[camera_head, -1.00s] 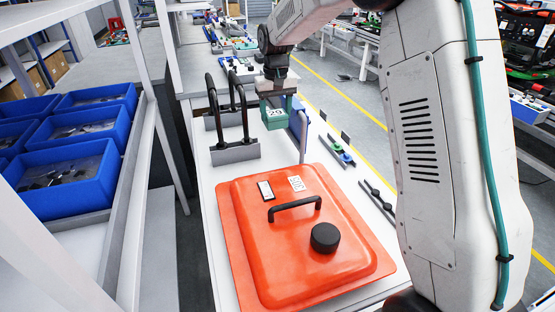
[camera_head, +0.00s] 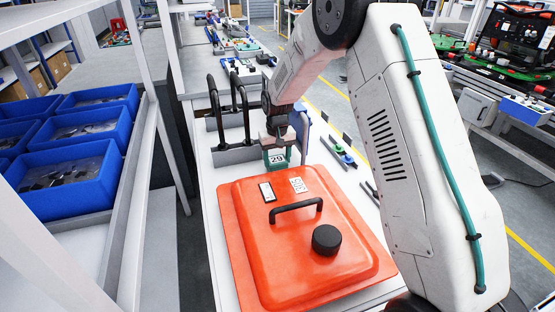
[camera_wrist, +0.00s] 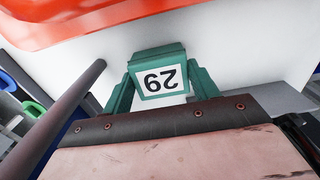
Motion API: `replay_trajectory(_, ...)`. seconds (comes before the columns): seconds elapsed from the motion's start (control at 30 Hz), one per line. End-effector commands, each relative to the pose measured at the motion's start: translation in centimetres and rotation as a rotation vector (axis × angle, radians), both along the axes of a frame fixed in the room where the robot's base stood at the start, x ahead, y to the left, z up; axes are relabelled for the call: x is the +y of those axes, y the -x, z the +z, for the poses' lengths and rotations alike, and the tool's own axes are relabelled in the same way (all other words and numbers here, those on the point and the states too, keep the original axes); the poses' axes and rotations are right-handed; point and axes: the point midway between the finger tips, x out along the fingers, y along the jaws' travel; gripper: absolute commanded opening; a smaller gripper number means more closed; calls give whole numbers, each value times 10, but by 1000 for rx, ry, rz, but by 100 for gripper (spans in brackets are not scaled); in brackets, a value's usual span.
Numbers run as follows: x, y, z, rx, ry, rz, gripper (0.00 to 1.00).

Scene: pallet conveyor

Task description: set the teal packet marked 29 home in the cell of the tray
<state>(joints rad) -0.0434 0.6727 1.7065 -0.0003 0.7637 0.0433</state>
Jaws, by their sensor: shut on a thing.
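The teal packet (camera_head: 277,158) has a white label marked 29. My gripper (camera_head: 277,141) is shut on it and holds it behind the far edge of the orange cover, right of a grey plate with black handles. In the wrist view the packet (camera_wrist: 160,73) shows its label upside down, with the white bench top beyond it. I cannot tell whether its underside touches anything. I cannot make out the tray's cell; the packet and gripper may hide it.
The orange cover (camera_head: 255,215) with a black handle and knob fills the near bench. The grey plate (camera_head: 237,154) with tall black handles stands close on the packet's left. A blue panel (camera_head: 305,120) stands behind right. Blue bins (camera_head: 70,178) sit on the left shelf.

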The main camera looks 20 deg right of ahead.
Motion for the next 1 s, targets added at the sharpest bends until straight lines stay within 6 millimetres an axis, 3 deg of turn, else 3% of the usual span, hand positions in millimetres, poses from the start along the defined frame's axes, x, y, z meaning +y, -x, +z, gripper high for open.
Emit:
replay_trajectory(0.4, 0, 0, -9, -1, 0, 0, 34)
replay_trajectory(0.43, 0, 0, -9, -1, 0, 0, 68)
replay_trajectory(0.5, 0, 0, -9, -1, 0, 0, 81)
replay_trajectory(0.83, 0, 0, -5, -2, 0, 0, 81)
replay_trajectory(1.0, 0, -1, 19, -5, 0, 0, 81)
